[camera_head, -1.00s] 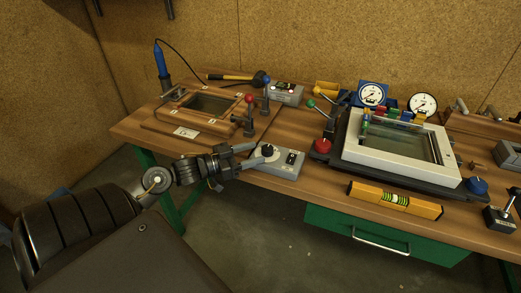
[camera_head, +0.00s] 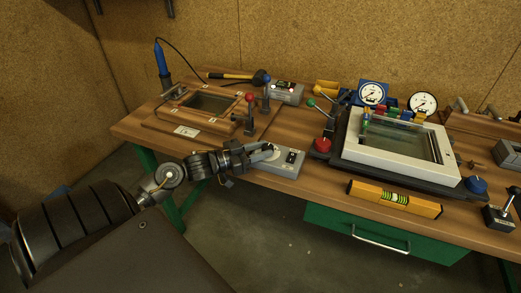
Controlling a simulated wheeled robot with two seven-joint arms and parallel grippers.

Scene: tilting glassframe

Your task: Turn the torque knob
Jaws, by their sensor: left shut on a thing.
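The torque knob is a dark knob on a small grey control box (camera_head: 291,165) at the table's front edge, left of centre. A white dial face shows around it, and a dark switch (camera_head: 291,157) sits to its right on the same box. My left gripper (camera_head: 266,152) has its fingers at the knob and is shut on it. The fingers hide most of the knob, so its pointer cannot be read. My right gripper is not in view.
A wooden frame fixture (camera_head: 160,127) with a red-topped lever stands behind-left. A glass frame in a pale surround (camera_head: 390,181) is to the right, with a red knob (camera_head: 323,145) near it. A yellow level (camera_head: 394,199) lies in front.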

